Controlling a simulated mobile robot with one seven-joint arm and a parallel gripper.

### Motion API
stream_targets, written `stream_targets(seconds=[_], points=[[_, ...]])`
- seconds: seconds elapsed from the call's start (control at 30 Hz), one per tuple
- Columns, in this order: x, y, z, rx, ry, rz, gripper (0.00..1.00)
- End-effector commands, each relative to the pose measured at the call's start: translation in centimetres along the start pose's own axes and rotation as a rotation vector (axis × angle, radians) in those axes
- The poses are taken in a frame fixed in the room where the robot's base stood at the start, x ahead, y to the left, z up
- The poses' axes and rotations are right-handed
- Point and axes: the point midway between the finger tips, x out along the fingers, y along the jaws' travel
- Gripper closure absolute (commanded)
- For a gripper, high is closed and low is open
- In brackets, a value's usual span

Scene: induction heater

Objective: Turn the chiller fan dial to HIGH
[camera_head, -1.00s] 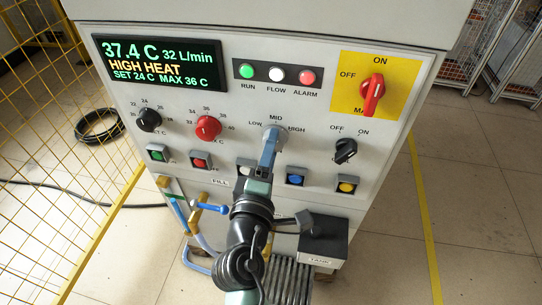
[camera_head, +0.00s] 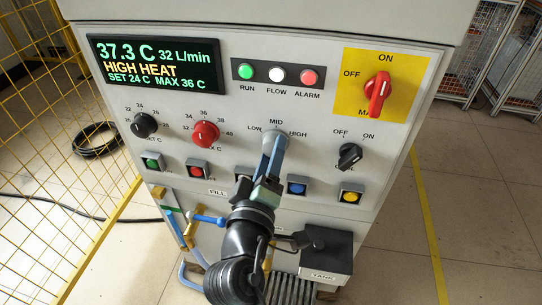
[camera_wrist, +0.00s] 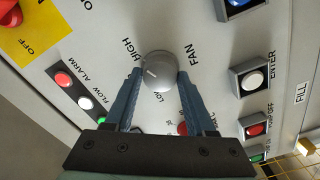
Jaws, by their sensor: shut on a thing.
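The grey chiller fan dial (camera_head: 276,135) sits on the panel front under the label MID, between LOW and HIGH. It also shows in the wrist view (camera_wrist: 158,72), with a pale mark on its left side, on the side between the LOW and HIGH labels. Its exact setting is hard to read. My gripper (camera_head: 272,150) is shut on the dial, its two blue fingers (camera_wrist: 159,82) on opposite sides of the knob. In the head view the fingers hide much of the knob.
A display (camera_head: 157,66) reads 37.3 C and HIGH HEAT. A red dial (camera_head: 205,133) is to the left, a black dial (camera_head: 350,155) to the right. Push buttons sit below, and a tank box (camera_head: 325,250) projects low at the right.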

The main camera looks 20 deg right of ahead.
Motion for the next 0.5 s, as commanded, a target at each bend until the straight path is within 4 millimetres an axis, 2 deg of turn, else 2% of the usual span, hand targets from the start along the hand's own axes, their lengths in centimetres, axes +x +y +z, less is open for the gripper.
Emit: stream_targets(seconds=[0.27,0.3,0.43,0.5], points=[[0.01,-0.02,0.04,0.004,-0.001,-0.001,1.0],[0.01,-0.02,0.04,0.004,-0.001,-0.001,0.41],[0.01,-0.02,0.04,0.003,-0.001,-0.001,0.18],[0.01,-0.02,0.03,0.003,-0.001,-0.001,0.15]])
